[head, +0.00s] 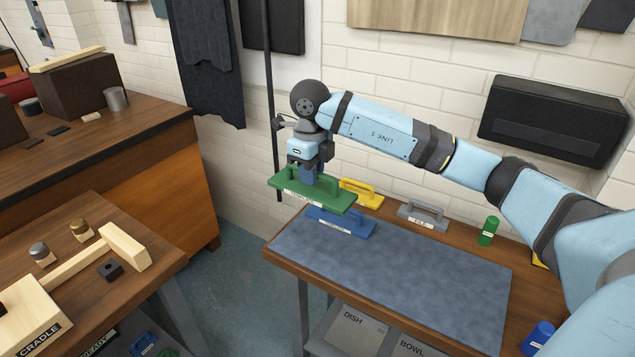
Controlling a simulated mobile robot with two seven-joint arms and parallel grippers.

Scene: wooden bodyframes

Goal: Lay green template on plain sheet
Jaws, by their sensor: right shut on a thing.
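My right gripper (312,173) is shut on the green template (335,200), a flat green piece with a handle and a pale label. It holds the template near the left end of the bench, in front of the wall. A plain blue-grey sheet (400,270) covers most of the bench top, with no marks visible on it. The template appears raised, beyond the sheet's far left corner, and partly covers a blue handled piece (345,224) in this view. The gripper's fingertips are partly hidden by the template's handle. My left gripper is out of view.
A yellow handled piece (362,194), a grey handled piece (423,216) and a green cylinder (489,231) stand along the bench's back edge. A blue container (538,338) is at the front right. A wooden cradle (30,325) lies on the left table.

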